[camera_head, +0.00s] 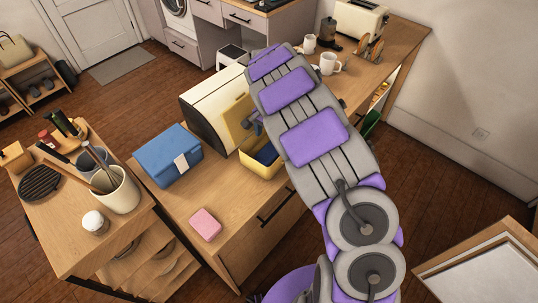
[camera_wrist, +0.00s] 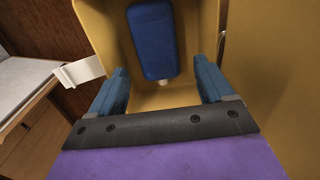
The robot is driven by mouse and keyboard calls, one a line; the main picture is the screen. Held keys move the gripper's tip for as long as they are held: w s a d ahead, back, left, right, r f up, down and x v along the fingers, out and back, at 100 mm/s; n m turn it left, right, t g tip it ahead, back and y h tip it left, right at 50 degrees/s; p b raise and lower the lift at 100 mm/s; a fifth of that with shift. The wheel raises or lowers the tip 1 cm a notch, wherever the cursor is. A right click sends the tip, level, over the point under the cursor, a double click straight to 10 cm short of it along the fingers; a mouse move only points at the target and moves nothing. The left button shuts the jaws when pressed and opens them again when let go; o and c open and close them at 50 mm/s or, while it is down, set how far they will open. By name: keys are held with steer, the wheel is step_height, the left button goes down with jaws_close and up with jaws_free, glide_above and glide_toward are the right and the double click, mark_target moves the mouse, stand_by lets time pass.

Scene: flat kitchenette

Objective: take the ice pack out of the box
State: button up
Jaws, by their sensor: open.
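The yellow box (camera_head: 262,170) stands open on the wooden counter, its lid (camera_head: 237,118) raised, partly hidden behind my arm in the head view. The wrist view looks down into it, with its yellow wall (camera_wrist: 97,25) at the left. The dark blue ice pack (camera_wrist: 153,40) lies inside; a small part of it shows in the head view (camera_head: 267,153). My gripper (camera_wrist: 162,76) is open and empty, its two blue fingers apart. In the wrist view the ice pack appears ahead of and between the fingers. The gap to it is hard to judge.
A closed blue box (camera_head: 168,155) with a white tab stands left of the yellow box, with a pink sponge (camera_head: 205,224) in front. A cream bread bin (camera_head: 208,100) stands behind. Mugs (camera_head: 328,63) and a toaster (camera_head: 361,18) are farther back.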

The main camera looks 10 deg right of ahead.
mark_target(269, 151)
steer(key=shift+s+f+b, duration=0.15)
steer(key=shift+f+b, duration=0.25)
steer(key=shift+f, duration=1.6)
steer(key=shift+s+f+b, duration=0.1)
steer(key=shift+f+b, duration=0.25)
steer(key=shift+f, duration=1.6)
steer(key=shift+r, duration=0.1)
steer(key=shift+c, duration=0.3)
steer(key=c, duration=1.1)
steer(key=shift+r, duration=0.1)
